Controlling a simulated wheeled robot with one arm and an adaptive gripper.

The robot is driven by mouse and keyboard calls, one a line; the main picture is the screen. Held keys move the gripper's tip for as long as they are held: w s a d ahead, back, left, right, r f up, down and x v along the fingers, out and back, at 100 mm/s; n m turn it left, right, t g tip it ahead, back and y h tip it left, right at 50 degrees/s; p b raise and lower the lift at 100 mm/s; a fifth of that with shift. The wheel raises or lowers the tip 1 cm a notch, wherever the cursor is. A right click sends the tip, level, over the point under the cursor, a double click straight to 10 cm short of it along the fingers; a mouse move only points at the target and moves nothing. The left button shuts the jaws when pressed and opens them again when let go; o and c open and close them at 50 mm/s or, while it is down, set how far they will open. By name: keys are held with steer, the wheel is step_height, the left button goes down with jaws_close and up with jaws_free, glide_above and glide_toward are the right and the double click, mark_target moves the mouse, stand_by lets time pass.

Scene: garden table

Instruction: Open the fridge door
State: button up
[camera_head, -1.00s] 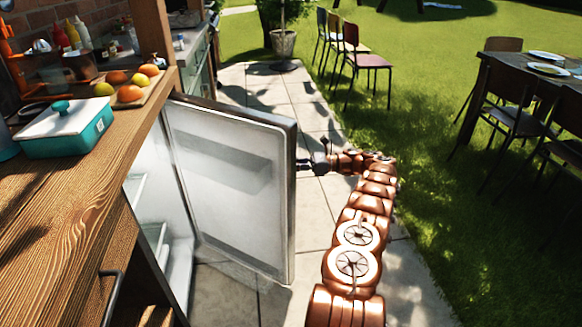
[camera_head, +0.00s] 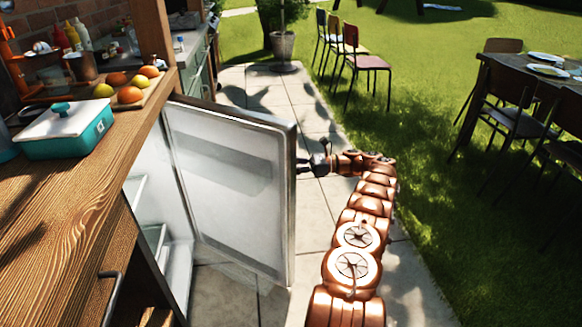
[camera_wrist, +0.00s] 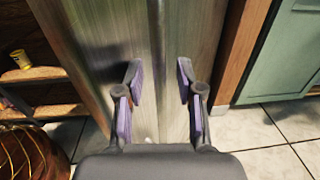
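The fridge door (camera_head: 228,185) stands swung wide out from the fridge under the wooden counter, with its pale inner panel facing the head camera. The fridge interior (camera_head: 160,235) shows at the left of the door, with shelves partly visible. My gripper (camera_head: 304,165) is on the outer side of the door, close to its free edge. In the wrist view my gripper (camera_wrist: 160,78) has its two purple-padded fingers apart, in front of a brushed steel surface (camera_wrist: 100,40) with a vertical seam. Nothing is clearly held between the fingers. I cannot tell if the fingertips touch the steel.
The wooden counter (camera_head: 60,195) carries a teal box (camera_head: 68,130) and a board of fruit. Paving (camera_head: 317,205) lies beyond the door. Chairs (camera_head: 368,62) and a dining table (camera_head: 560,85) stand farther off, to the right.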

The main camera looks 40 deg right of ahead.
step_height(320, 180, up, 10)
stand_by(0.6)
